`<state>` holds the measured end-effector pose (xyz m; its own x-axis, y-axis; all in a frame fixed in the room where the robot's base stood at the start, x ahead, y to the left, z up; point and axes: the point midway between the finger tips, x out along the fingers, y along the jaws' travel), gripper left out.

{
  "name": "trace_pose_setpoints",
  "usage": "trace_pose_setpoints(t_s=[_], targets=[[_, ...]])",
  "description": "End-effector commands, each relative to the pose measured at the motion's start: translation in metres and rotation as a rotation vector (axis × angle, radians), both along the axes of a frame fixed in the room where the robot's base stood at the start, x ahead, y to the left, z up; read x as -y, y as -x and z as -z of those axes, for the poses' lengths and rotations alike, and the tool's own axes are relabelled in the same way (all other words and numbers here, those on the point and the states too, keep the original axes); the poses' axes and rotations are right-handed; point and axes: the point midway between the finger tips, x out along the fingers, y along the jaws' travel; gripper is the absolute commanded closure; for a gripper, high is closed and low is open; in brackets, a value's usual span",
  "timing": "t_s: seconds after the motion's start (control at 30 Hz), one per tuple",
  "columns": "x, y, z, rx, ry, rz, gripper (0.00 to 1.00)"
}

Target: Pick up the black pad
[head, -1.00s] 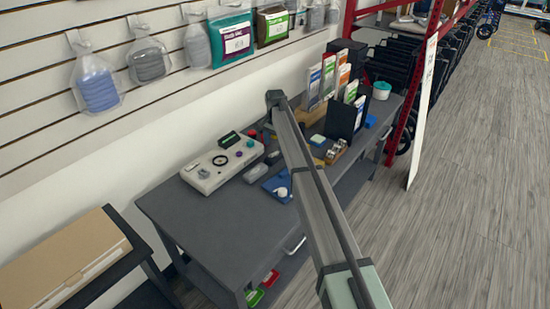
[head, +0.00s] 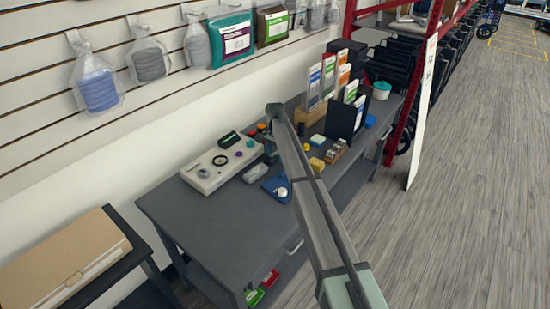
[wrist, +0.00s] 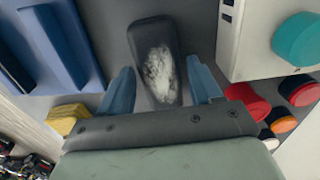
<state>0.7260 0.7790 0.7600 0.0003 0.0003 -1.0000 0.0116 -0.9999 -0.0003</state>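The black pad (wrist: 150,38) lies between my gripper's blue fingers in the wrist view, its top end reaching past the fingertips. It is a dark rounded rectangle with a whitish worn patch on its face. In the head view it appears as a small greyish block (head: 255,173) on the grey table, between the white console and the blue item. My gripper (wrist: 160,66) is open, with one finger on each side of the pad. A gap shows beside each finger. I cannot tell how far the fingertips are above the table.
The white console (head: 220,163) with a teal knob (wrist: 299,40) stands close on the right in the wrist view. Red and orange buttons (wrist: 282,122) are below it. A blue item (wrist: 60,45) and a yellow block (wrist: 68,119) are at left. Cards in holders (head: 328,80) stand farther back.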

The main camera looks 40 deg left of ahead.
Motion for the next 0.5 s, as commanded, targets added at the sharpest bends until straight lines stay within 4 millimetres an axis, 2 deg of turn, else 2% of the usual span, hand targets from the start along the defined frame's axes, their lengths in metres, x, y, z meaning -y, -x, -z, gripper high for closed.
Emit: trace_pose_setpoints(t_s=[0.07, 0.5], targets=[[0.0, 0.0001, -0.0001, 0.0, 0.0, 0.0, 0.44], [-0.0001, 0.0, -0.0002, 0.0, 0.0, 0.0, 0.86]])
